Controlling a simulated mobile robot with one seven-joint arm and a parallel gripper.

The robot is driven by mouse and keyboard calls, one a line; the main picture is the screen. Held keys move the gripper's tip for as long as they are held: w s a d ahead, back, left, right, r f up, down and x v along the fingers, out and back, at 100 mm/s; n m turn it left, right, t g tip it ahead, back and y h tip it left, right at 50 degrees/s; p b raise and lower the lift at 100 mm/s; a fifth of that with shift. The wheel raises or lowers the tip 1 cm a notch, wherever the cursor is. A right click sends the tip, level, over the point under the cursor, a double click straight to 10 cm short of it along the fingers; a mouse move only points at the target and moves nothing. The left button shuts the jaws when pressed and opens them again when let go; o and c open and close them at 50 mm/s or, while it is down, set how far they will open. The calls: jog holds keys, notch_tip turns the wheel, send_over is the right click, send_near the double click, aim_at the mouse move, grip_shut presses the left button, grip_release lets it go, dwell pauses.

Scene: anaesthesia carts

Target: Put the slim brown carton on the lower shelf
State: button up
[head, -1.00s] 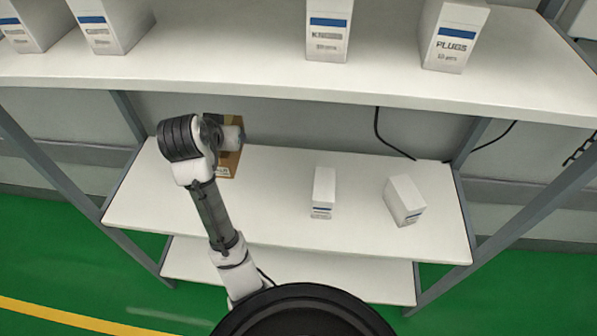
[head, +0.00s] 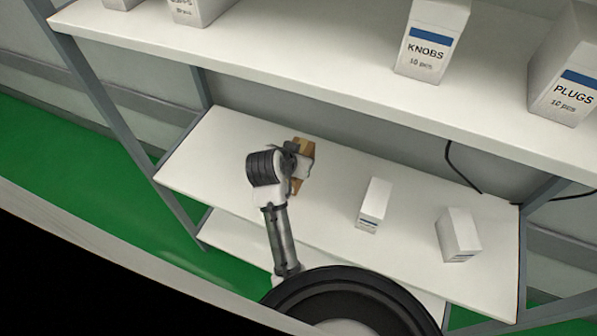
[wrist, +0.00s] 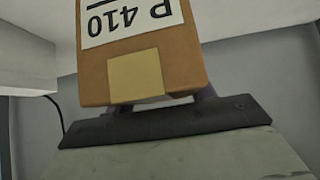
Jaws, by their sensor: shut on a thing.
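The slim brown carton (head: 303,150) shows in the head view beside my gripper (head: 300,165), partly hidden by my wrist. In the wrist view the brown carton (wrist: 150,68) fills the upper middle, with a white label reading "P 410" upside down and a paler tan square. My gripper (wrist: 165,112) is shut on it. The lower shelf (head: 225,140) is the white board below the top shelf. In the head view the carton appears over the left part of this shelf; whether it touches the board I cannot tell.
Two white cartons stand on the lower shelf, one near the middle (head: 374,205) and one to the right (head: 458,235). Above is the top shelf (head: 300,65) with a "KNOBS" box (head: 432,40) and a "PLUGS" box (head: 568,75). The shelf's left end is bare.

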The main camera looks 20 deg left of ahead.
jog(key=shift+f, duration=3.4)
jog(key=shift+f, duration=0.15)
jog(key=o, duration=1)
jog(key=shift+o, duration=0.2)
jog(key=shift+s+r, duration=0.1)
jog(key=shift+r, duration=0.2)
jog(key=v, duration=1.1)
jog(key=shift+s+r+b, duration=0.25)
jog(key=shift+b, duration=0.05)
